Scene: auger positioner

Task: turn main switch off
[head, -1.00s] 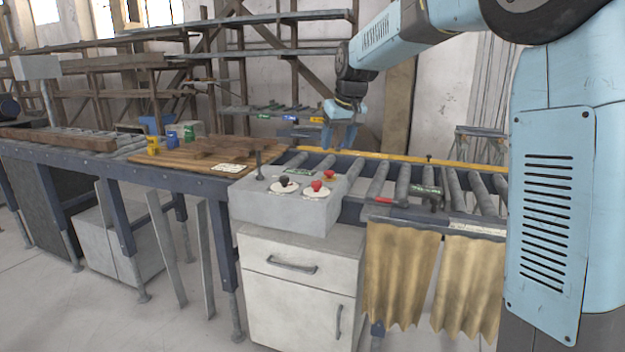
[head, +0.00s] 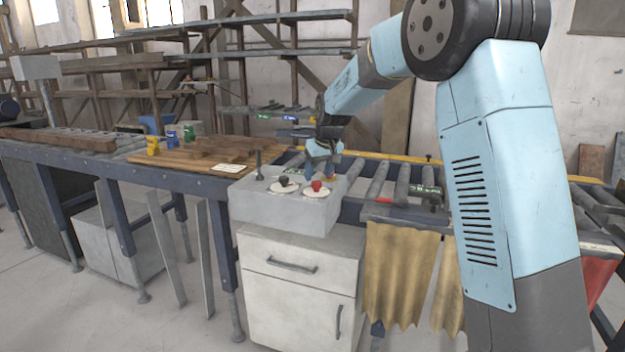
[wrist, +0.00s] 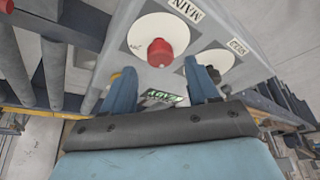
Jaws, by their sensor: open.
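The main switch (wrist: 160,52) is a red knob on a white round plate marked MAIN in the wrist view. In the head view the red knob (head: 317,185) sits on top of the grey control box (head: 285,210), right of a black knob (head: 284,181). My gripper (wrist: 163,86) is open, with one blue finger on each side and nothing between them. In the wrist view the red knob lies just beyond the fingertips, apart from them. In the head view my gripper (head: 320,154) is above the back edge of the box, behind the red knob.
A second dial (wrist: 220,68) is partly behind the right finger in the wrist view. A dark upright post (head: 258,163) stands at the box's left back. The roller conveyor (head: 378,183) runs behind and right. A wooden board with small coloured containers (head: 172,141) lies left.

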